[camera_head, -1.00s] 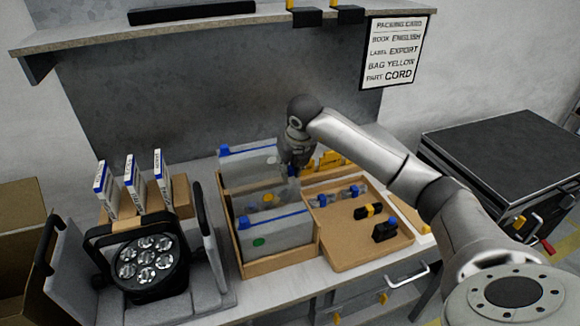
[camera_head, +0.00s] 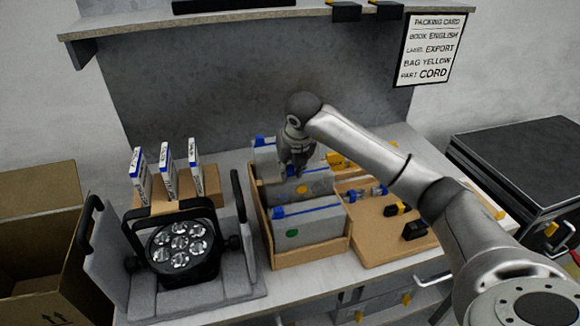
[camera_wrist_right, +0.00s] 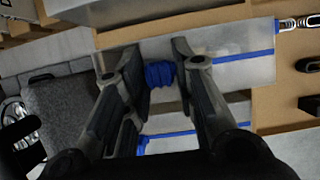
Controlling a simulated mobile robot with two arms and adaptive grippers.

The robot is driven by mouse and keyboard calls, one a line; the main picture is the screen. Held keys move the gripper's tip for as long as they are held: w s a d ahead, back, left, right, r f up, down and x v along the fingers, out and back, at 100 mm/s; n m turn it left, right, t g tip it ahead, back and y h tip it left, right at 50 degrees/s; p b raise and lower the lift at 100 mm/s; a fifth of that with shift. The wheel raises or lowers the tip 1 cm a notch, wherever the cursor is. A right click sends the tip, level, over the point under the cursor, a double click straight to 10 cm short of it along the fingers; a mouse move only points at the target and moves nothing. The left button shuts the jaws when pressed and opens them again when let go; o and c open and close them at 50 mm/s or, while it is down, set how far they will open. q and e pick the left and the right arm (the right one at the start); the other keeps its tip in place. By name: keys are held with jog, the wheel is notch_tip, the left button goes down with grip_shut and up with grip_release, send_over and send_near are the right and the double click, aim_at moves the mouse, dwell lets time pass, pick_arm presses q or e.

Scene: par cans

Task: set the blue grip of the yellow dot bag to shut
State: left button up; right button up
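The yellow dot bag (camera_head: 318,186) stands in the wooden box, between a rear bag and the front bag with a green dot; its yellow dot shows in the head view. My right gripper (camera_head: 297,168) is pointed down over this bag's top, hiding part of it. In the right wrist view the gripper (camera_wrist_right: 157,62) is open. A blue grip (camera_wrist_right: 160,74) lies between its fingers, at the left of a blue strip (camera_wrist_right: 230,57) on a grey bag, apparently the yellow dot bag. Contact with the right finger cannot be told. My left gripper is not in view.
The green dot bag (camera_head: 310,228) stands at the front of the wooden box (camera_head: 310,258). A tray (camera_head: 375,247) with small connectors lies to its right. A par can (camera_head: 180,245) in grey foam and several upright booklets (camera_head: 168,168) are at the left.

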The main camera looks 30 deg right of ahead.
jog(key=shift+o, duration=1.2)
jog(key=shift+a, duration=0.25)
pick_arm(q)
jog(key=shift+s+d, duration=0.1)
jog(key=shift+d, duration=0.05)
pick_arm(e)
jog(key=v, duration=1.2)
